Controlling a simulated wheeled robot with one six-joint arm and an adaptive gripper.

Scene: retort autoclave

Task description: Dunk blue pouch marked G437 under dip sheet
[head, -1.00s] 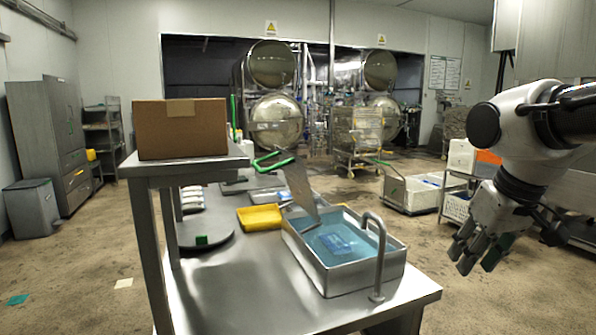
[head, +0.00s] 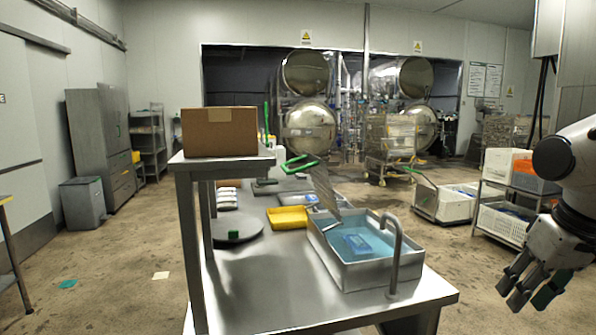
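A blue pouch (head: 357,244) lies in the water of the metal dip tank (head: 375,273) on the steel table. Its marking is too small to read. A grey perforated sheet with a green handle (head: 301,164) stands tilted at the tank's far left edge; I take it to be the dip sheet (head: 325,190). The sheet is not over the pouch. My gripper (head: 535,292) hangs at the right, clear of the table and well right of the tank. Its fingers are apart and nothing shows between them.
A curved metal pipe (head: 396,250) rises at the tank's right front. A yellow tray (head: 287,217) and a round grey plate (head: 237,229) with a green block lie left of the tank. A cardboard box (head: 219,131) sits on a raised shelf. The front of the table is bare.

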